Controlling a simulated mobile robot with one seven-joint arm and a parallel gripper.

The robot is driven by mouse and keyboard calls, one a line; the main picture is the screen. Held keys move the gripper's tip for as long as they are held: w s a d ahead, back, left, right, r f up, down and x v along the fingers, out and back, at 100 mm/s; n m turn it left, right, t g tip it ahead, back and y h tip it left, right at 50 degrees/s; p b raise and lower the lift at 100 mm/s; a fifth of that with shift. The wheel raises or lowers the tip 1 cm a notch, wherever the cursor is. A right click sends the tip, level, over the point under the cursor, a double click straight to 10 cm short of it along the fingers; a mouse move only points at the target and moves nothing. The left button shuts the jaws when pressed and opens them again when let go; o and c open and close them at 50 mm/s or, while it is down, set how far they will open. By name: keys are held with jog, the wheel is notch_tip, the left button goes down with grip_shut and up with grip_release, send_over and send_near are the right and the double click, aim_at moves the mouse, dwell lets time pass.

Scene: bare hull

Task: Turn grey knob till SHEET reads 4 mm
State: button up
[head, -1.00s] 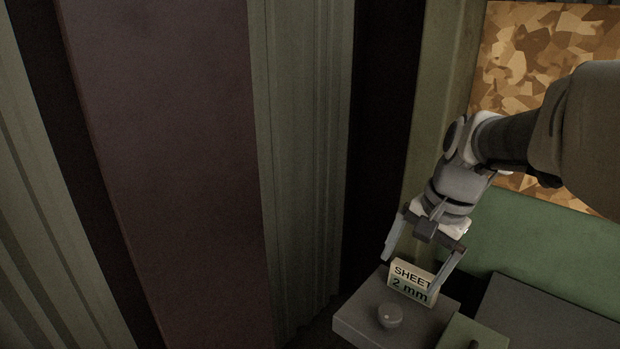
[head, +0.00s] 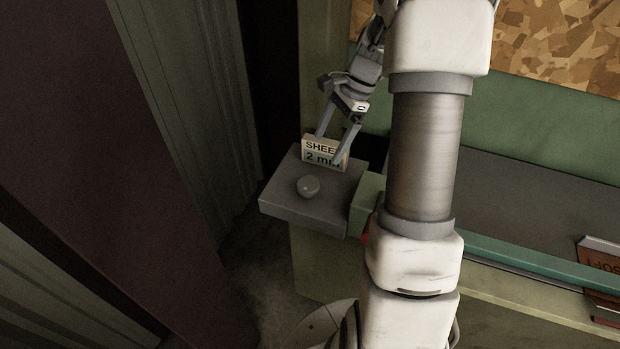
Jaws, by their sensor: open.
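My gripper (head: 329,150) is open and empty. Its fingers point down at the sign, one on each side of it in the picture, behind the knob. It is apart from the knob; whether a finger touches the sign I cannot tell.
My arm covers the middle of the view. A green block (head: 366,195) adjoins the grey box on its right. The dark bench top (head: 540,190) runs right, with a brown box marked SOFT (head: 600,256) near its front. Corrugated wall (head: 190,110) stands at left.

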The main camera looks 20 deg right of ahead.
aim_at(308, 182)
jog(key=x, duration=1.2)
jog(key=shift+a+f, duration=0.1)
jog(key=shift+f, duration=0.25)
jog(key=c, duration=1.3)
jog(key=shift+n, duration=0.3)
jog(key=n, duration=0.2)
jog(key=n+g, duration=0.2)
jog(key=n, duration=0.1)
jog(key=shift+w+n+h, duration=0.25)
jog(key=shift+n+h, duration=0.05)
jog(key=shift+h, duration=0.1)
jog(key=n+g, duration=0.1)
jog(key=n, duration=0.1)
jog(key=n+h, duration=0.1)
jog(key=n, duration=0.2)
jog(key=shift+w+a+g+b, duration=0.1)
jog(key=shift+g+b, duration=0.3)
jog(key=shift+n+h, duration=0.3)
jog(key=shift+n, duration=0.1)
